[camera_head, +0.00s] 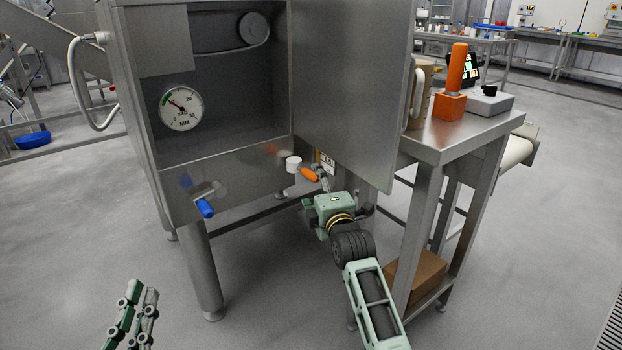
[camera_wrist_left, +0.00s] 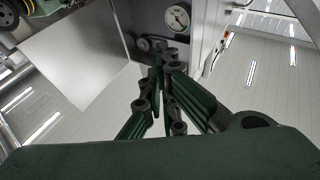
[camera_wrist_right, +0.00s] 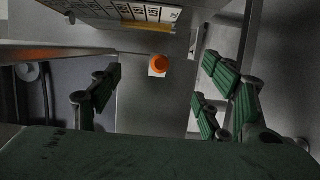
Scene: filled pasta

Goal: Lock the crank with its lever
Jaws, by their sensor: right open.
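A second handle with an orange grip (camera_head: 310,174) sticks out further right, below the open door. I cannot tell for sure which is the crank and which its lever. My right gripper (camera_head: 322,192) is open, close to the orange handle. In the right wrist view the orange end (camera_wrist_right: 159,64) shows between the spread fingers, with no visible contact. My left gripper (camera_head: 136,300) is shut and empty, low at the front left, away from the machine.
The large steel door (camera_head: 350,85) stands open above my right gripper. A steel table (camera_head: 440,140) on the right carries an orange upright handle (camera_head: 456,68) and a grey box (camera_head: 490,101). A cardboard box (camera_head: 420,272) sits on its lower shelf.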

